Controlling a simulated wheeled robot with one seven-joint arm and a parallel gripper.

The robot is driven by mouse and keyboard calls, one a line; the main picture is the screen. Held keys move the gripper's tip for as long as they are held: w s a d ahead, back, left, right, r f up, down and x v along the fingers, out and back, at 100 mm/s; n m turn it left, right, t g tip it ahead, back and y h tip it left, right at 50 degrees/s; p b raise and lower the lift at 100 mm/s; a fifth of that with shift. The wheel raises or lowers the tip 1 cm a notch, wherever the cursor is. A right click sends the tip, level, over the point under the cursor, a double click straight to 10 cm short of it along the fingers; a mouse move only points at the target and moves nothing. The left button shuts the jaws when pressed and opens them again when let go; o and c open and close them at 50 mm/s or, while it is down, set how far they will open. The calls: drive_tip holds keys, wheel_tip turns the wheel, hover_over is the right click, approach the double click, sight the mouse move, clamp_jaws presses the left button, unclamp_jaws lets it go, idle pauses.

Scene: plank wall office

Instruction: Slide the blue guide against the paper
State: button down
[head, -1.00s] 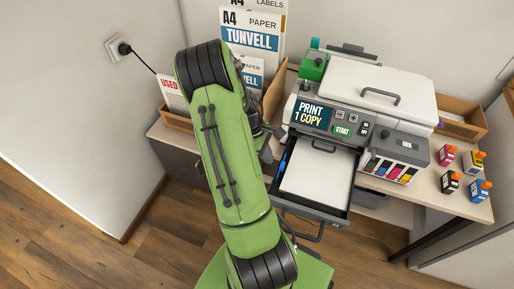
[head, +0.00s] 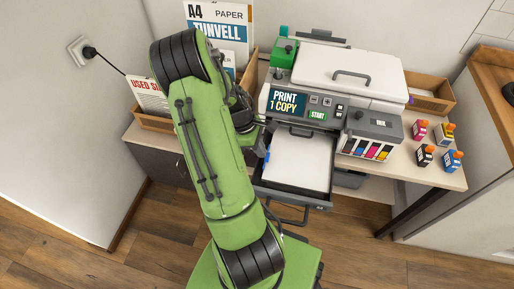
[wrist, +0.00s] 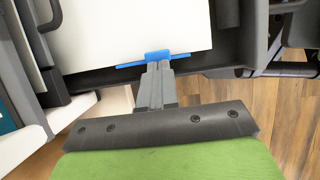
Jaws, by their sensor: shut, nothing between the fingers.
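The blue guide (wrist: 157,56) is a small upright tab with a thin bar to each side. In the wrist view it sits at the near edge of the white paper (wrist: 130,28), and I see no clear gap between them. The paper also shows in the head view (head: 302,162), lying in the printer's open drawer (head: 325,203). My gripper (wrist: 159,68) is shut and empty, its fingertips right at the near side of the blue guide. Whether they touch it I cannot tell. In the head view my arm hides most of the gripper; a bit of blue shows at the drawer's left side.
The printer (head: 345,82) stands behind the drawer. Several ink bottles (head: 424,155) stand on the desk at right. A used-sheet bin (head: 150,118) and paper packs (head: 217,35) are at back left. The drawer's dark walls are close around the paper.

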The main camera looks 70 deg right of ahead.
drive_tip(key=shift+s+r, duration=0.1)
drive_tip(key=p+v, duration=0.5)
drive_tip(key=v, duration=1)
drive_tip(key=shift+r, duration=0.3)
drive_tip(key=shift+a, duration=0.1)
